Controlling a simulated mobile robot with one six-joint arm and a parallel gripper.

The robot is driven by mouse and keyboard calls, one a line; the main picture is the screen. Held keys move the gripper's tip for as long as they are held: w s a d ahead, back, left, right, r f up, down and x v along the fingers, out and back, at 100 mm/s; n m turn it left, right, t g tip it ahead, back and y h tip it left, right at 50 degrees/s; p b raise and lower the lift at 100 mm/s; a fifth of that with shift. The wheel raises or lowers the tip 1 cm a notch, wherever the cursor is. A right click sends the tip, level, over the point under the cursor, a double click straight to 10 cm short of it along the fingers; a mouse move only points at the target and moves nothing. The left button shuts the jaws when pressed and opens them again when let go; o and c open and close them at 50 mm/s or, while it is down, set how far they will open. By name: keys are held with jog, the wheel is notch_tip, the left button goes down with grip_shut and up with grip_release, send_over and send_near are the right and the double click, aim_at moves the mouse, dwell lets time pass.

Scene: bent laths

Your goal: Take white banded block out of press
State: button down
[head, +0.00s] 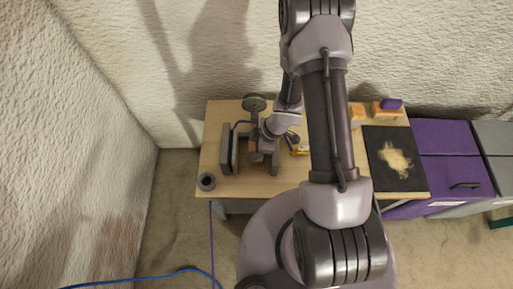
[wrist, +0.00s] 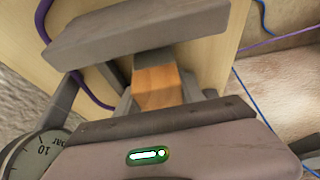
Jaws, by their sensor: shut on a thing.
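My gripper (head: 257,148) is over the left part of the table, right beside the press's upright grey plates (head: 235,150). In the wrist view my gripper (wrist: 160,92) is shut on an orange-brown block (wrist: 158,86). No white band shows on the visible face of this block; its other faces are hidden. A thick grey press bar (wrist: 150,30) lies beyond the block, with a short dark grey piece between them. I cannot tell whether the block touches that piece. The round pressure gauge (wrist: 38,155) is at lower left, and also in the head view (head: 254,102).
The wooden table (head: 240,187) carries a dark ring (head: 206,181) at front left and a black mat (head: 380,178) with a pale pile at right. Orange pieces and a purple piece (head: 391,104) lie at back right. A purple cabinet (head: 450,140) adjoins the table. A blue cable (head: 150,276) crosses the floor.

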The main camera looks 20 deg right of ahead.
jog(key=shift+w+a, duration=0.15)
jog(key=shift+a, duration=0.3)
jog(key=c, duration=0.6)
grip_release()
jog(key=shift+c, duration=0.2)
jog(key=p+v, duration=1.1)
jog(key=v, duration=0.6)
jog(key=shift+d+r, duration=0.2)
jog(key=shift+r, duration=0.05)
